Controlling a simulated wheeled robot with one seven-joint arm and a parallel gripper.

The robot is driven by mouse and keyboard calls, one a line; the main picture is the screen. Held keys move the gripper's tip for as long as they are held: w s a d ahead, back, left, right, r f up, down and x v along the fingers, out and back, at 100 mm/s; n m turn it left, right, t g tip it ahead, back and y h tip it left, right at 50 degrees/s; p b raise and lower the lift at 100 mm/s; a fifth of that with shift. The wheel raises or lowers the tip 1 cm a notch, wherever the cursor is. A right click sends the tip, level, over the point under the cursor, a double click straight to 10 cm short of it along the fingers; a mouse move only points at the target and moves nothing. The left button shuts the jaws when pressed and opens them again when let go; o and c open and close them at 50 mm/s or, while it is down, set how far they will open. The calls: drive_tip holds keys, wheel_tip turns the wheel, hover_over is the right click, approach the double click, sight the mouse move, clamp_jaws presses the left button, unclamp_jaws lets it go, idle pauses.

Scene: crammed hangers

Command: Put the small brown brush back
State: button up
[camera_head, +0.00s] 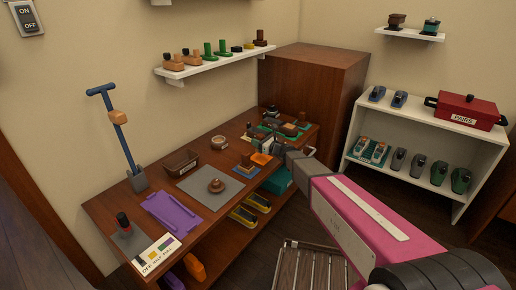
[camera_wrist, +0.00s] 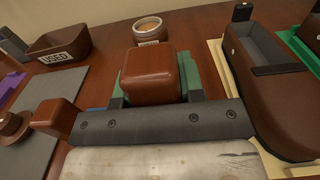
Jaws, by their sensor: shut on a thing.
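In the wrist view my gripper (camera_wrist: 155,98) is shut on a small brown brush (camera_wrist: 152,72), a rounded glossy brown block between its two dark fingers. A green piece (camera_wrist: 189,73) shows beneath and beside it; I cannot tell whether it belongs to the brush or lies on the table. The lower part of the brush is hidden by the gripper. In the head view my gripper (camera_head: 281,146) is over the right back part of the wooden table (camera_head: 212,225), and the brush cannot be told apart from the crowded items there.
A brown shoe (camera_wrist: 270,105) stands close right of the gripper. A box marked USED (camera_wrist: 66,46), a round tin (camera_wrist: 150,29) and a brown-topped block (camera_wrist: 57,117) are nearby. A grey mat (camera_head: 195,183) and purple tray (camera_head: 160,207) lie further left. A wall shelf (camera_head: 205,66) hangs behind.

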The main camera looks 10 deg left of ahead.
drive_tip(key=shift+d+f, duration=0.1)
drive_tip(key=shift+f, duration=1.7)
drive_tip(key=shift+f, duration=0.15)
drive_tip(key=o, duration=0.9)
drive_tip(key=shift+f, duration=0.1)
drive_tip(key=v, duration=1)
drive_tip(key=shift+d+f, duration=0.3)
drive_tip(key=shift+d, duration=0.1)
drive_tip(key=s+d+n+g+h, duration=0.2)
drive_tip(key=s+d+n+h, duration=0.3)
drive_tip(key=d, duration=0.7)
drive_tip(key=s+d+n+g+h, duration=0.2)
drive_tip(key=s+d+n+h, duration=0.4)
drive_tip(key=s+d+n, duration=0.3)
drive_tip(key=s+d+n+g+h, duration=0.2)
drive_tip(key=s+d+n+h, duration=0.3)
drive_tip(key=d, duration=1)
drive_tip(key=shift+s+f+n+g+h, duration=0.15)
drive_tip(key=shift+s+n+g, duration=0.05)
drive_tip(key=shift+s+n, duration=0.55)
drive_tip(key=shift+s+f+n+g+h, duration=0.2)
drive_tip(key=shift+s+n, duration=0.3)
drive_tip(key=shift+n, duration=0.45)
